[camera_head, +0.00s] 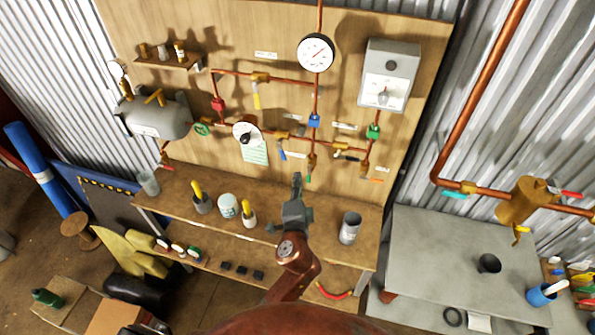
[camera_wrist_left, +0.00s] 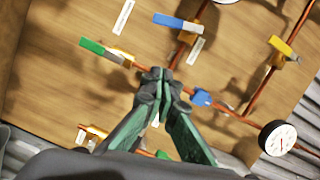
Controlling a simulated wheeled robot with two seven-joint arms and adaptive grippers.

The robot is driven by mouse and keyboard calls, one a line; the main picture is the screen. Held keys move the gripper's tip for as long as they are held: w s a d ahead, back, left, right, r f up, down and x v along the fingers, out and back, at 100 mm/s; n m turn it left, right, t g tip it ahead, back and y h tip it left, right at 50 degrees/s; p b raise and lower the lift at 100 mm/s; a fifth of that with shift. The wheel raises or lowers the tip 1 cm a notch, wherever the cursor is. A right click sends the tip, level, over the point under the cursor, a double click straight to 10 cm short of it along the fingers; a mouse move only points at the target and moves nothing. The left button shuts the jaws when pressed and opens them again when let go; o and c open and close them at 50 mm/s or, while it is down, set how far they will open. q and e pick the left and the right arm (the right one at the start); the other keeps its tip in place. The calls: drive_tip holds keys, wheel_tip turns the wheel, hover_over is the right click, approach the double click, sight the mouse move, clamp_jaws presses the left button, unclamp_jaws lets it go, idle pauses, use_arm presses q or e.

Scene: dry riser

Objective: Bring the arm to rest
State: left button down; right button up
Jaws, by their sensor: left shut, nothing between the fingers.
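My left gripper (camera_head: 297,182) is raised in front of the wooden pipe board, above the bench, with its arm coming up from the bottom of the head view. Its fingers are together and empty. In the left wrist view the closed fingertips (camera_wrist_left: 156,76) overlap the copper pipework in the picture; whether they touch it I cannot tell. A blue-handled valve (camera_wrist_left: 178,22) and a green-handled valve (camera_wrist_left: 100,50) show beyond the fingertips. My right gripper is in neither view.
The wooden bench (camera_head: 325,215) carries several cups, with a metal cup (camera_head: 350,228) right of my gripper. The board holds a pressure gauge (camera_head: 316,53), a grey box (camera_head: 390,75) and copper pipes. A grey table (camera_head: 440,245) stands at right, a tank (camera_head: 155,117) at left.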

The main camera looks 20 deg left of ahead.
use_arm(q)
drive_tip(key=shift+s+d, duration=0.1)
drive_tip(key=shift+s, duration=0.45)
